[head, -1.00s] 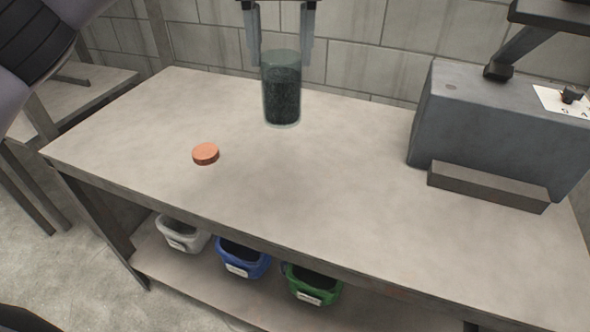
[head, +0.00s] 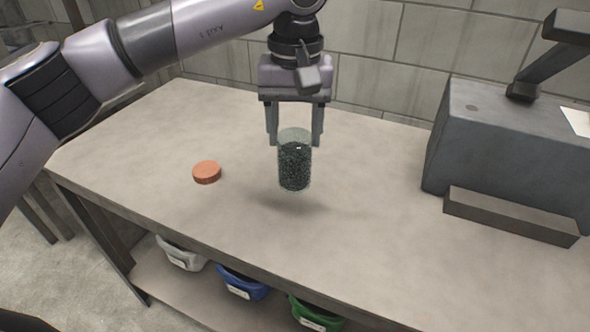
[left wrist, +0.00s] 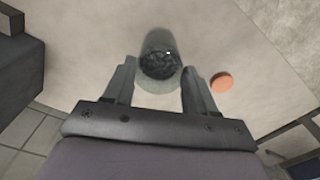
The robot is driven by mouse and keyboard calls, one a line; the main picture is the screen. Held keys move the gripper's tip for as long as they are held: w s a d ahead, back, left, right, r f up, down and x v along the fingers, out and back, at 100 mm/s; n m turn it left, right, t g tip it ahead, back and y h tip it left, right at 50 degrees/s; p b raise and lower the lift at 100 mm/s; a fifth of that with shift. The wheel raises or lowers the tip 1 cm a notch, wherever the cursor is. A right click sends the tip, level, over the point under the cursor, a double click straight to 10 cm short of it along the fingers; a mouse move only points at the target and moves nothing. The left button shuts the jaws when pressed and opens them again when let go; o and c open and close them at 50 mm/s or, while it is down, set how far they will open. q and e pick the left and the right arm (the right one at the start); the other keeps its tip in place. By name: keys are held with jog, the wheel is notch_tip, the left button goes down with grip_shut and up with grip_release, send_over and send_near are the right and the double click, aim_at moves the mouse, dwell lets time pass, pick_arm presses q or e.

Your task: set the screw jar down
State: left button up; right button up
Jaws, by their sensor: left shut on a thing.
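The screw jar (head: 295,170) is a clear cylinder filled with dark bits, with an open top. My left gripper (head: 295,142) points down from above, shut on the jar with one finger at each side of its upper part. The jar is upright, and a soft shadow on the bench below suggests a small gap under it. In the left wrist view, the jar (left wrist: 160,66) sits between the fingertips (left wrist: 158,75). My right gripper is not in view.
An orange round lid (head: 206,172) lies on the workbench (head: 370,240), left of the jar. A grey box-shaped machine (head: 505,150) with a dark block (head: 510,216) in front stands at the right. Bench around the jar is clear. White, blue and green bins (head: 243,284) sit on the lower shelf.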

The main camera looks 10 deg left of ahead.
aim_at(295, 166)
pick_arm(q)
jog(key=shift+f, duration=3.9)
jog(key=shift+f, duration=0.2)
jog(key=o, duration=1.2)
jog(key=shift+o, duration=0.2)
jog(key=shift+r, duration=0.1)
jog(key=shift+r, duration=0.2)
notch_tip(295, 166, up, 12)
